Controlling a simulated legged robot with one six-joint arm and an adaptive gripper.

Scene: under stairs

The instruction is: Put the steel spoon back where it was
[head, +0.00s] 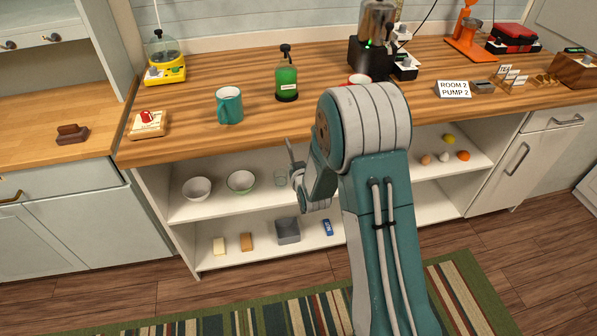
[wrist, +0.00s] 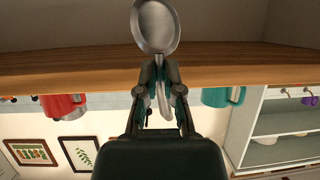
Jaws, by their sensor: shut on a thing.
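The steel spoon (wrist: 156,28) is held in my gripper (wrist: 163,80). Its bowl sticks out beyond the fingertips, and its handle lies between the fingers. In the head view the spoon (head: 290,152) shows as a thin grey piece in front of the counter's front edge. My gripper (head: 297,176) is there at the open shelves' height, partly hidden by my arm. A teal mug (head: 229,105) stands on the counter; it also shows upside down in the wrist view (wrist: 217,97). A red mug (wrist: 63,105) shows there too, and its rim (head: 358,79) peeks out behind my arm.
The wooden counter (head: 190,119) also holds a green pump bottle (head: 287,80), a butter dish (head: 147,124) and a sign (head: 453,89). Shelves below hold a white bowl (head: 197,188), a green-rimmed bowl (head: 241,181) and a grey box (head: 287,231). Counter around the teal mug is clear.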

